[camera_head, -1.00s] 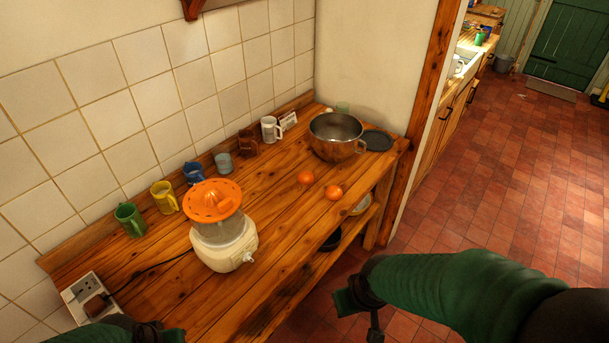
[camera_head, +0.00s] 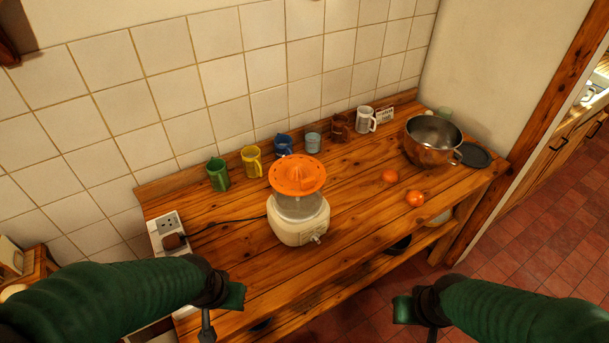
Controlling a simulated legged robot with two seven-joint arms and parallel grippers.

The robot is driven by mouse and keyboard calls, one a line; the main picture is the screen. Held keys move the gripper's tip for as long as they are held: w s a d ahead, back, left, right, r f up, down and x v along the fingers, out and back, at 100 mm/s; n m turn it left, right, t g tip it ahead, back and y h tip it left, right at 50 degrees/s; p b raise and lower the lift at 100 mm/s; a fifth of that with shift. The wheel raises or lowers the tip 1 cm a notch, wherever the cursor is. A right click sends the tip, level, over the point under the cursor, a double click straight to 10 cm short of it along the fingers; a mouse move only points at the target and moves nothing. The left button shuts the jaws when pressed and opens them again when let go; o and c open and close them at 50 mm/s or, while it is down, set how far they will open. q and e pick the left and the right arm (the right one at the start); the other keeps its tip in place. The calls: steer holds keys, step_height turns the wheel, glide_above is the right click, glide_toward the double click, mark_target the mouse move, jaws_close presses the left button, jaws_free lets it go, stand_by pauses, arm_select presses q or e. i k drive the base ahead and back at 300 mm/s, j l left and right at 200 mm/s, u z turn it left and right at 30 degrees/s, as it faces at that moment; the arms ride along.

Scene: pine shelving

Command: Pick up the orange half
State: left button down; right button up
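Two small orange pieces lie on the wooden worktop, right of the juicer: one orange half (camera_head: 389,176) farther back and another orange half (camera_head: 414,198) nearer the front edge. Both look rounded side up; no cut face shows. The cream juicer (camera_head: 298,218) with its orange top (camera_head: 297,174) stands on the worktop. My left gripper (camera_head: 222,312) is open and empty at the worktop's front left, well away from the oranges. My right gripper (camera_head: 417,322) is open and empty in front of the worktop, nearer the viewer than the oranges.
Several mugs, including a green mug (camera_head: 218,174), line the back wall. A socket box (camera_head: 167,232) with a cord is at left. Bare wood surrounds the oranges.

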mark_target(390, 175)
steer(key=i+l+u, duration=0.15)
steer(key=u, duration=0.35)
steer(key=i+l+u, duration=0.1)
steer(key=l+u, duration=0.25)
steer(key=u, duration=0.15)
steer(key=l+u, duration=0.3)
steer(key=u, duration=0.2)
steer(key=i+l, duration=0.05)
